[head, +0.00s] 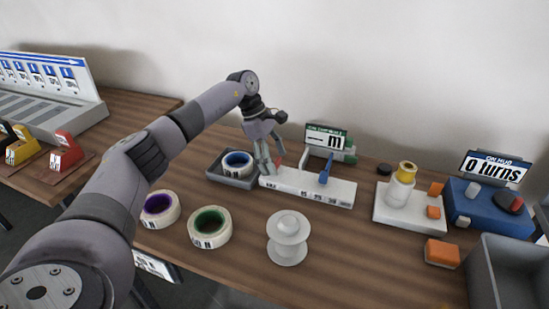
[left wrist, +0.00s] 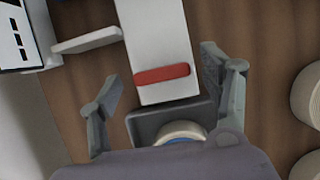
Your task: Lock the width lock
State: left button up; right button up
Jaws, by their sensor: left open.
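A long white block (head: 310,187) with printed width marks along its front lies on the table. It carries a small red bar (head: 278,161) near its left end and an upright blue lever (head: 325,170) further right. No label shows which of the two is the width lock. My left gripper (head: 266,160) is over the block's left end, partly hiding the red bar. In the left wrist view, the red bar (left wrist: 161,74) lies across the white block, between the spread fingers of my left gripper (left wrist: 160,68). The fingers appear clear of it. My right gripper is out of view.
A grey tray (head: 227,181) with a blue-cored roll (head: 238,158) adjoins the block's left end. Purple-cored (head: 160,207) and green-cored (head: 210,227) rolls and a white spool (head: 289,238) stand in front. A green display (head: 326,138) stands behind. A grey bin (head: 515,270) is at right.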

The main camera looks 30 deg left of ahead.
pick_arm(q)
jog(key=v, duration=1.2)
jog(key=shift+a, duration=0.1)
